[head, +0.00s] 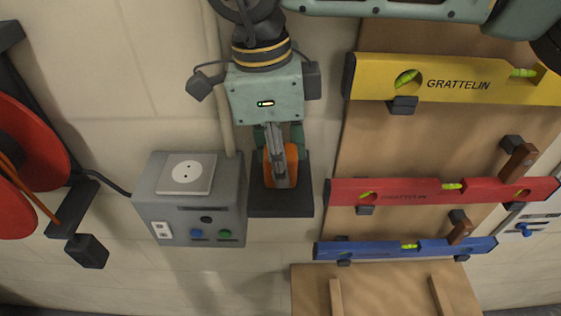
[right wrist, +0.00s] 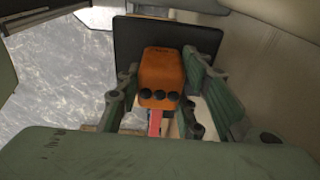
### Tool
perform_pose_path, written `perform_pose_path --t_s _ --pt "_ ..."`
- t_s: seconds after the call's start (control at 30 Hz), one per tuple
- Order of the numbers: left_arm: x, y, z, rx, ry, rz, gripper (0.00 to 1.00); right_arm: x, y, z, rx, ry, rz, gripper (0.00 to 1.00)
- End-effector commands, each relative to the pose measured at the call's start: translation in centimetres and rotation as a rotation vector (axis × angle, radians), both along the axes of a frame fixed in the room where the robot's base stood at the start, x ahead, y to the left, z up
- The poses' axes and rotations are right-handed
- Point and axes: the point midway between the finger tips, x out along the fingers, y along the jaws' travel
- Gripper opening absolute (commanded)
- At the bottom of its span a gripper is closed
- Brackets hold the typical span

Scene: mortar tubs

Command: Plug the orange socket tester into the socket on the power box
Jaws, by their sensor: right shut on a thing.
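The orange socket tester (head: 291,172) is between the fingers of my right gripper (head: 279,150), which is shut on it. In the right wrist view the tester (right wrist: 160,70) has several black round knobs on its near face, with the green fingers (right wrist: 163,92) on either side. It is over a black shelf (head: 281,205); I cannot tell whether it touches it. The grey power box (head: 190,215) stands just left of the shelf. Its white square socket (head: 187,173) with two holes is on its top, left of the tester. My left gripper is not in view.
A red cable reel (head: 25,165) hangs at the far left, with a black cable running to the box. Yellow (head: 455,79), red (head: 440,190) and blue (head: 400,250) spirit levels hang on a wooden board at right. The shelf also shows in the right wrist view (right wrist: 130,35).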

Motion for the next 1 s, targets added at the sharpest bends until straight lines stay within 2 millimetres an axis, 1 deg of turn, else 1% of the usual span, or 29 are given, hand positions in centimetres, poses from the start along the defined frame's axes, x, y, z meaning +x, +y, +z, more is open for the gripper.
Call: perform_pose_path --t_s 0.17,0.27,0.37,0.5,0.6,0.7,0.83,1.0 --pt "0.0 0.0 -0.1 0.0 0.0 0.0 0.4 0.0 0.0 0.2 0.0 -0.001 0.0 0.11" --pt "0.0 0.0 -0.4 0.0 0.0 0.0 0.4 0.1 0.1 1.1 0.002 -0.003 -0.003 0.11" --pt "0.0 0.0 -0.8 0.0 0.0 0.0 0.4 0.1 0.1 2.9 0.003 -0.004 -0.002 0.11" --pt "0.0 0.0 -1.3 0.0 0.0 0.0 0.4 0.1 0.1 5.9 0.004 -0.004 -0.002 0.11" --pt "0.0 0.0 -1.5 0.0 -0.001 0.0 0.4 0.0 0.1 7.7 0.004 -0.001 -0.001 0.11" --pt "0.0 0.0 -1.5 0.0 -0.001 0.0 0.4 0.0 0.1 9.1 0.002 -0.001 -0.001 0.11" --pt "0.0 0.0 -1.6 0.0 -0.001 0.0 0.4 0.0 0.0 9.9 0.001 0.0 -0.001 0.11" --pt "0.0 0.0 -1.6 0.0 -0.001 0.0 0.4 0.0 0.0 10.1 0.0 0.001 0.0 0.11"
